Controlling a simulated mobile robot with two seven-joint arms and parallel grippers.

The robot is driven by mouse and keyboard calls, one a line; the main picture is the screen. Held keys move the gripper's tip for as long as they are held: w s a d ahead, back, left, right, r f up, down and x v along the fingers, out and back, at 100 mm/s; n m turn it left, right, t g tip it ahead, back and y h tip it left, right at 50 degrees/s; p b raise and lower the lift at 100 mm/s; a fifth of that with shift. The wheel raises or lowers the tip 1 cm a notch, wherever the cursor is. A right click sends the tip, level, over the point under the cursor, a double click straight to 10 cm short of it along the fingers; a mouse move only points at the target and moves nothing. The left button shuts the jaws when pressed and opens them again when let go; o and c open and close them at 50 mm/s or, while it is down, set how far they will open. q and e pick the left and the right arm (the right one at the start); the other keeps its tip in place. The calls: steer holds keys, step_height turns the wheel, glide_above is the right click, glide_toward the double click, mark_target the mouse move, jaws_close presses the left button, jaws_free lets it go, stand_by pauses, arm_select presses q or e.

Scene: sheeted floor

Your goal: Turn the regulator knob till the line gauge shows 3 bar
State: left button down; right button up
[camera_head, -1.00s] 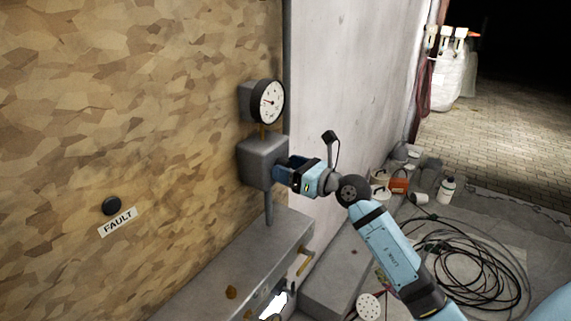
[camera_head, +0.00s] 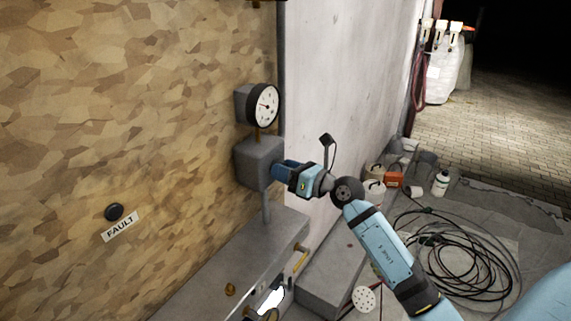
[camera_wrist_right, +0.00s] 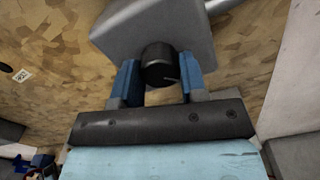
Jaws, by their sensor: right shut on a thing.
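The line gauge (camera_head: 264,105) is a round white dial with a black rim and a red needle, above the grey regulator body (camera_head: 257,160). Its needle points to the left and slightly up; the numbers are too small to read. My right gripper (camera_head: 279,170) reaches the right face of the regulator. In the right wrist view the black regulator knob (camera_wrist_right: 158,64) sits between the blue fingers, and the gripper is shut on it. A pale mark shows on the knob's face, toward the lower right. The fingers hide the knob in the head view. My left gripper is not in view.
A grey ledge (camera_head: 240,262) runs below the regulator, with a yellow handle (camera_head: 300,260) at its side. A FAULT label (camera_head: 120,227) and black button (camera_head: 114,212) are on the wall. Coiled black cable (camera_head: 455,262) and several containers lie on the floor at right.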

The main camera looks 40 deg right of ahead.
steer(key=o, duration=0.9)
steer(key=shift+w, duration=0.1)
steer(key=b+v, duration=0.4)
steer(key=v, duration=0.9)
steer(key=shift+s+d, duration=0.15)
steer(key=shift+s, duration=0.25)
